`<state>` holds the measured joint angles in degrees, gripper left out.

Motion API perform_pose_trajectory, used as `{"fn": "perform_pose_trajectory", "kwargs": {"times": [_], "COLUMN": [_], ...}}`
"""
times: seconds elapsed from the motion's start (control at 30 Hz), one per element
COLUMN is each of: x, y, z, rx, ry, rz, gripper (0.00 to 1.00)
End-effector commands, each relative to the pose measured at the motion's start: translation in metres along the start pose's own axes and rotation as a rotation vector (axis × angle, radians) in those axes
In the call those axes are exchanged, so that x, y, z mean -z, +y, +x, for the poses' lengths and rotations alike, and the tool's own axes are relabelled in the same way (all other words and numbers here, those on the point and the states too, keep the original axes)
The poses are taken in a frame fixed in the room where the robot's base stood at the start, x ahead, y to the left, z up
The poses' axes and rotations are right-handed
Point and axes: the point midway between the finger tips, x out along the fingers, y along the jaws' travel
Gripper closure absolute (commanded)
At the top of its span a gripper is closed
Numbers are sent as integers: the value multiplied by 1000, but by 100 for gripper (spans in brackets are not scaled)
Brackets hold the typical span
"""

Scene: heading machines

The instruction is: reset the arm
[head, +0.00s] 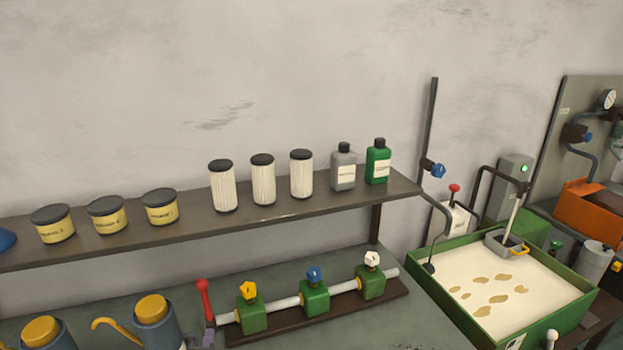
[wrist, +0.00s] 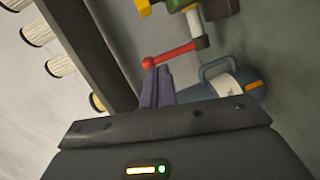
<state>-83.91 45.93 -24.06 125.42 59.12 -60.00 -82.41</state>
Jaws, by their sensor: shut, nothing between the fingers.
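My gripper (wrist: 157,72) shows in the wrist view with its two purple-grey fingers together and nothing between them. The fingertips point at the round end of a red lever (wrist: 176,54); I cannot tell whether they touch it. In the head view the red lever (head: 205,300) stands up at the left end of a pipe with several green valve blocks. A small purple-grey piece just below the lever looks like my fingertips. The rest of my arm is out of the head view.
A blue-grey jug (head: 156,322) stands left of the lever on the bench; it shows right of my fingers in the wrist view (wrist: 215,72). Above the bench a shelf (head: 290,214) carries tins, filters and bottles. A green tray (head: 462,318) of pale liquid stands right.

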Motion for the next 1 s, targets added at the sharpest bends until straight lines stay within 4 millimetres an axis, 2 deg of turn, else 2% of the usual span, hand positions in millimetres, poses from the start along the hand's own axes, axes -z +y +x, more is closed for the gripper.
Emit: {"fn": "perform_pose_trajectory", "kwargs": {"times": [0.03, 0.2, 0.3, 0.47, 0.63, 0.77, 1.0], "x": [-17, -68, -97, -143, -189, -223, -285], "y": [3, 4, 6, 12, 20, 28, 40], "z": [11, 34, 40, 39, 26, 8, -41], "rx": [49, 227, 320, 450, 564, 635, 723], "ry": [-27, -104, -155, -245, -352, -445, -653], "rz": [59, 278, 407, 603, 799, 934, 1147], "gripper": [100, 100, 100, 100, 100, 100, 100]}}
